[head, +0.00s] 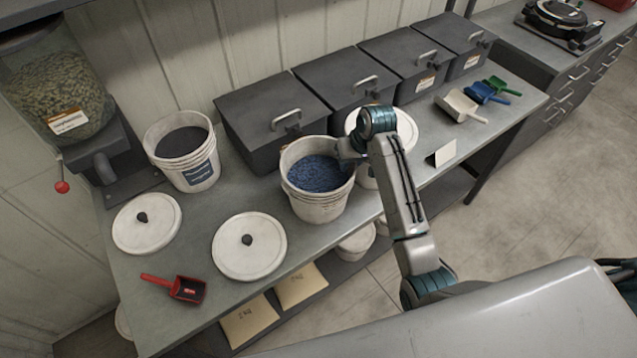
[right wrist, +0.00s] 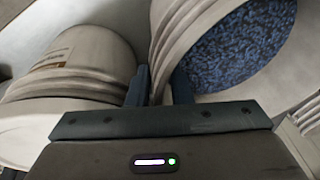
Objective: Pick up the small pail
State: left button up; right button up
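A white pail of blue seed (head: 318,207) stands upright on the bench, in front of the dark bins. My right gripper (head: 347,155) is at its right rim, pointing down. In the right wrist view, the blue-seed pail (right wrist: 190,30) is on the right. The two dark fingers of my right gripper (right wrist: 161,88) are a small gap apart, one on each side of the pail's wall; whether they press on it is unclear. A second white pail (right wrist: 75,60) is close on the left; in the head view, my arm partly hides it. My left gripper is not in view.
Another pail (head: 182,153) with dark contents stands at left. Two round lids (head: 147,222) and (head: 250,246) and a red scoop (head: 178,289) lie in front. Dark lidded bins (head: 272,110) line the back. Coloured scoops (head: 480,93) and a small card (head: 441,153) lie at right.

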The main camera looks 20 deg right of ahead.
jog(key=shift+w+f, duration=0.2)
jog(key=shift+f, duration=0.1)
grip_shut()
jog(key=shift+w+r, duration=0.1)
dwell(1.0)
